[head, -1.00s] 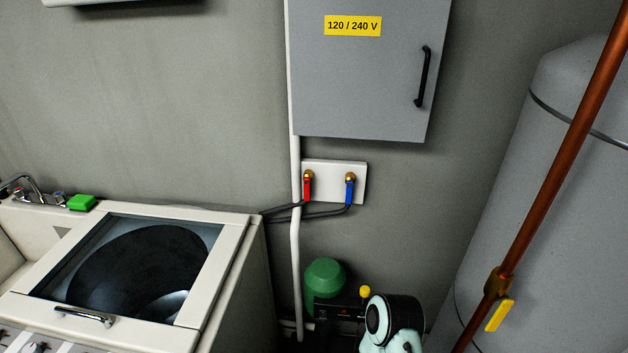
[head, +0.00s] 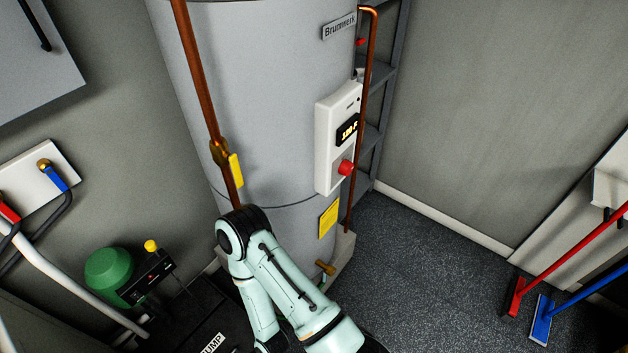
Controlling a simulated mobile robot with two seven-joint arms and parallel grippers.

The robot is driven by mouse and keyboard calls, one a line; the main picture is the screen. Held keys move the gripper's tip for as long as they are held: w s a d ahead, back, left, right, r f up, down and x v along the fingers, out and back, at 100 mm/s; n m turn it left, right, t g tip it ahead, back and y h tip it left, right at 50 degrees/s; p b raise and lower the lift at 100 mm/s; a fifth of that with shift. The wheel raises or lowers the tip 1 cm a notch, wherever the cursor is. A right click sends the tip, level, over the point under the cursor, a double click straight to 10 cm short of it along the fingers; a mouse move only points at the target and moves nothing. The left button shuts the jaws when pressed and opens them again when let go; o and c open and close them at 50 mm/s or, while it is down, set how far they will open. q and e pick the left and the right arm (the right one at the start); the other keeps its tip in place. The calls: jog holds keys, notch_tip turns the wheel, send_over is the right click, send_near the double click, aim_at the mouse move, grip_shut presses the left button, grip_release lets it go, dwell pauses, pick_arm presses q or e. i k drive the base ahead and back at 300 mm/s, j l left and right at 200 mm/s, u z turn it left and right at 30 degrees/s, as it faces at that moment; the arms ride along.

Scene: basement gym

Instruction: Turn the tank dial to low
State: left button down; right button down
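The tank (head: 275,110) is a tall grey cylinder in the middle of the head view, with a "Brumwerk" plate near its top. A white control box (head: 328,130) is fixed to its right side. I cannot read the dial's setting. One of my arms rises from the bottom edge in front of the tank's base, apart from the box. Neither gripper shows in this view.
A copper pipe (head: 203,90) with a yellow-handled valve (head: 235,170) runs down the tank's front. A dark shelf rack (head: 378,100) stands behind at right. A green-topped pump (head: 109,268) is at lower left. Red (head: 514,297) and blue (head: 543,318) brooms stand right. Speckled floor (head: 425,260) lies clear between.

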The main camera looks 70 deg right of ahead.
aim_at(347, 167)
jog(key=z, duration=1.4)
jog(key=i+z, duration=0.15)
jog(key=z, duration=0.4)
